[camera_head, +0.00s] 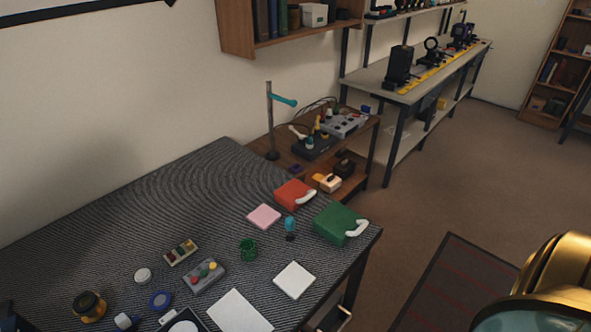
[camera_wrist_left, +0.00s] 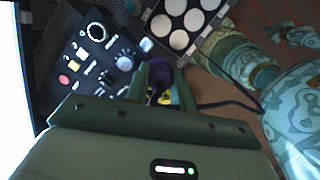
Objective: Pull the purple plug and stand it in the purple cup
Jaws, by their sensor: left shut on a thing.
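A purple plug (camera_wrist_left: 158,75) is between the fingers of my left gripper (camera_wrist_left: 161,67) in the left wrist view, and the gripper is shut on it. A dark panel with knobs and buttons (camera_wrist_left: 104,57) lies close beyond and to the left of the fingers. I cannot tell whether the plug touches a socket. I cannot make out a purple cup for sure. A small dark purple item (camera_head: 295,168) lies on the brown side desk in the head view. My right gripper does not show.
A case with white round wells (camera_wrist_left: 178,22) is near the fingers, and a dark cable (camera_wrist_left: 225,104) runs to their right. In the head view, a grey device (camera_head: 344,123) and a stand (camera_head: 270,120) are on the side desk. The black-striped table (camera_head: 110,218) holds several items.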

